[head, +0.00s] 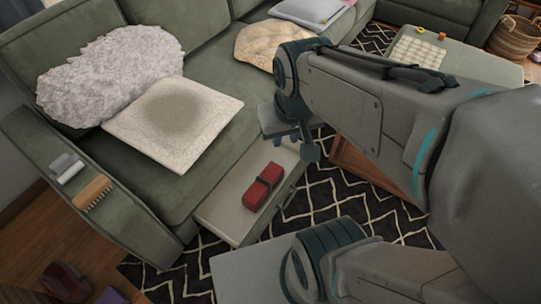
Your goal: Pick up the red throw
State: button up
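The red throw (263,187) is a small, folded red bundle with a dark band around it. It lies on a pale, low surface (226,214) in front of the green sofa. My gripper (294,146) hangs above and to the right of the throw in the picture, apart from it. Its fingers are small and partly hidden by the wrist, so I cannot tell how wide they stand. Nothing shows held in it.
The green sofa (215,77) bears a fluffy grey cushion (105,75), a cream square cushion (140,143) and a tan cushion (262,46). A black patterned rug (388,215) covers the floor.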

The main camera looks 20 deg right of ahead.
aim_at(265, 184)
jog(key=u, duration=0.3)
jog(key=k, duration=0.35)
jog(key=z, duration=1.1)
jog(key=i, duration=0.7)
jog(key=u, duration=0.15)
